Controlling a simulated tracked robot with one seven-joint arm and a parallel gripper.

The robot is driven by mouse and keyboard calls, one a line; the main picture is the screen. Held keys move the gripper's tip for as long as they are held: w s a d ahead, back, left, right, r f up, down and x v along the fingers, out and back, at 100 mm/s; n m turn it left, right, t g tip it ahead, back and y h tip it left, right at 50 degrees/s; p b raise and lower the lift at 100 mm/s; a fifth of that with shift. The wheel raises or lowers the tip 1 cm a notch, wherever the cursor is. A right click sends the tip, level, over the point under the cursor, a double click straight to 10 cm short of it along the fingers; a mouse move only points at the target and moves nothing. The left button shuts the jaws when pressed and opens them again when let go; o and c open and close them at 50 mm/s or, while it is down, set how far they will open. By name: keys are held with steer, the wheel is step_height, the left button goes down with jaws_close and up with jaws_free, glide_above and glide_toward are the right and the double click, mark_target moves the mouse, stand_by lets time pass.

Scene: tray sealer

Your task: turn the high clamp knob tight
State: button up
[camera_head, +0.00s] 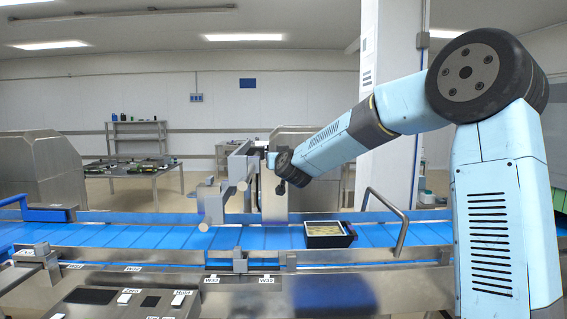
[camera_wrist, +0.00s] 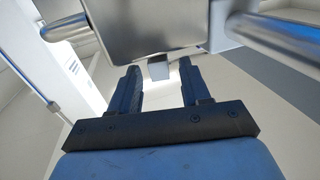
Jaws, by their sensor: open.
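My gripper (camera_wrist: 158,78) is open in the wrist view, its two dark blue fingers pointing up at a metal block (camera_wrist: 150,28). A small square metal stub (camera_wrist: 158,68) sticks out under the block and shows between the fingertips, with a gap on each side. I cannot tell for sure that this stub is the high clamp knob. In the head view my gripper (camera_head: 269,158) is at the upper right side of a raised metal clamp bracket (camera_head: 240,167); its fingers are too small there to make out.
Rounded metal rods (camera_wrist: 65,28) stick out from the block. Below the bracket runs a blue conveyor (camera_head: 150,235) carrying a dark tray with yellowish contents (camera_head: 324,229). A bent metal handle (camera_head: 402,235) stands right of the tray. A labelled control panel (camera_head: 125,300) is in front.

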steer(key=s+d, duration=0.2)
steer(key=s, duration=0.9)
steer(key=shift+s+d, duration=0.15)
steer(key=shift+s, duration=0.05)
steer(key=shift+f, duration=0.15)
steer(key=s+d+f+g+h, duration=0.1)
steer(key=s+d+f+g, duration=0.2)
steer(key=s, duration=0.9)
steer(key=s+d+f+m+g+h, duration=0.1)
steer(key=s+d+f+g, duration=0.3)
steer(key=s+d, duration=0.5)
steer(key=s+d+f+m+g+h, duration=0.1)
steer(key=s+d+f+g, duration=0.2)
steer(key=s, duration=1.4)
steer(key=d+g, duration=0.2)
steer(key=d, duration=0.1)
steer(key=shift+s+f, duration=0.2)
steer(key=shift+f, duration=0.2)
